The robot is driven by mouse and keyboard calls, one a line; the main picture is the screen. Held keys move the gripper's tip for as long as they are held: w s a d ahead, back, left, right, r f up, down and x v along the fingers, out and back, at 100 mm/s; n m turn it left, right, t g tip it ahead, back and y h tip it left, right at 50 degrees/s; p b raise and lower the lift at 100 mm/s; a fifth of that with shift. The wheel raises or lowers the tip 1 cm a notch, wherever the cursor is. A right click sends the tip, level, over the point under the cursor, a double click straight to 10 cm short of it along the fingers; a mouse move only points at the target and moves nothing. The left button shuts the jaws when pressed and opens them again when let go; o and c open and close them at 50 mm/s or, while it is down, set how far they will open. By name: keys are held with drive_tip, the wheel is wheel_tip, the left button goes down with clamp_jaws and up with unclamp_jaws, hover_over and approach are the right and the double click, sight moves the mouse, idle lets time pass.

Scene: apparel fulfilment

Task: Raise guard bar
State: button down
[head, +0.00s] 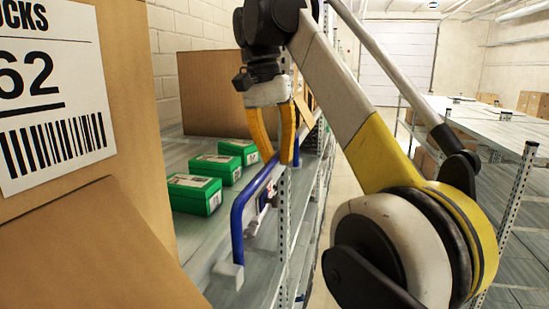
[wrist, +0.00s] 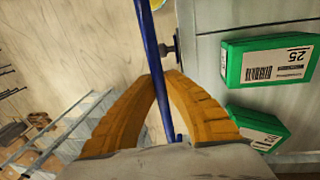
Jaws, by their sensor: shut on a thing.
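The guard bar (head: 238,217) is a blue tube with bent ends, running along the front edge of the grey shelf in the head view. Its near end meets a grey bracket at the shelf edge. My gripper (head: 290,160) has yellow-orange fingers that come down on the far part of the bar. In the wrist view the blue bar (wrist: 151,50) passes between the two fingers of my gripper (wrist: 165,78), which are closed around it. The bar's far end is partly hidden behind the fingers in the head view.
Green shoe boxes (head: 195,194) stand on the shelf (head: 205,240) behind the bar. A large cardboard box (head: 120,230) fills the near left, and another carton (head: 205,92) stands farther back. A perforated upright post (head: 284,235) is close to the bar. The aisle to the right is open.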

drive_tip(key=shift+r, duration=0.1)
drive_tip(key=c, duration=1.4)
unclamp_jaws()
